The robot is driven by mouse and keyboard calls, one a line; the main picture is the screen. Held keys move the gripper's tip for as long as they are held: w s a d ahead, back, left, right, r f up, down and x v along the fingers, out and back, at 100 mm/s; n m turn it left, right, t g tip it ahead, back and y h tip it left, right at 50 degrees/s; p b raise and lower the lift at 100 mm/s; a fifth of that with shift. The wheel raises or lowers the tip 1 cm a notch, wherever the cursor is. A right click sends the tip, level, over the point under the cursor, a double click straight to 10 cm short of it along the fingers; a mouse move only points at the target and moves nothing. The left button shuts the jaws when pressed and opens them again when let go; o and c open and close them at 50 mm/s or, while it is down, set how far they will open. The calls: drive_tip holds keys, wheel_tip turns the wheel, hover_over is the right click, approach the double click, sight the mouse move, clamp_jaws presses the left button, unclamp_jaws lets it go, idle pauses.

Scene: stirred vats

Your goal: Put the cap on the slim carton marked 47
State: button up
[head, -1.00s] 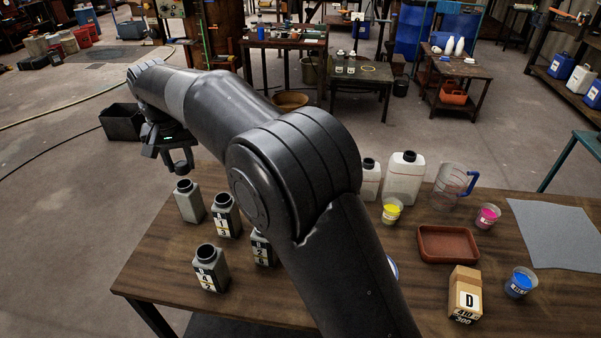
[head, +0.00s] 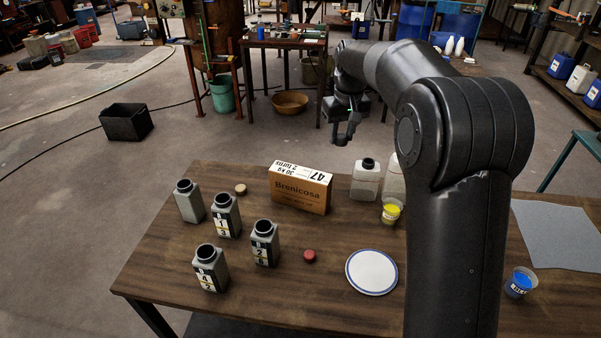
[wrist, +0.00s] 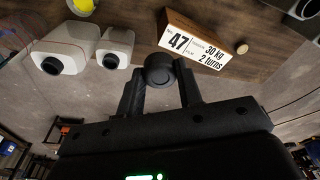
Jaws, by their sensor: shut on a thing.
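The slim carton marked 47 (head: 300,194) is brown with a white label and stands on the wooden table; it also shows in the wrist view (wrist: 206,38). My gripper (head: 345,139) is in the air beyond the table's far side, right of the carton in the head view. In the wrist view my gripper (wrist: 160,75) is shut on a round black cap (wrist: 159,67). The carton appears just past the fingertips there, apart from the cap.
Several grey bottles (head: 265,244) with dark necks stand at the left. My arm hides the table's right part.

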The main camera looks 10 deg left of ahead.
drive_tip(key=d, duration=0.3)
hover_over(308, 179)
drive_tip(key=f, duration=1.2)
drive_tip(key=shift+d, duration=0.2)
drive_tip(key=shift+f, duration=2)
drive_tip(key=o, duration=0.9)
drive_tip(key=shift+f, duration=0.15)
drive_tip(key=r, duration=0.4)
drive_tip(key=s+r, duration=0.1)
drive_tip(key=r, duration=0.7)
drive_tip(key=shift+s+d+r, duration=0.2)
drive_tip(key=shift+s+d, duration=0.05)
drive_tip(key=shift+d, duration=0.1)
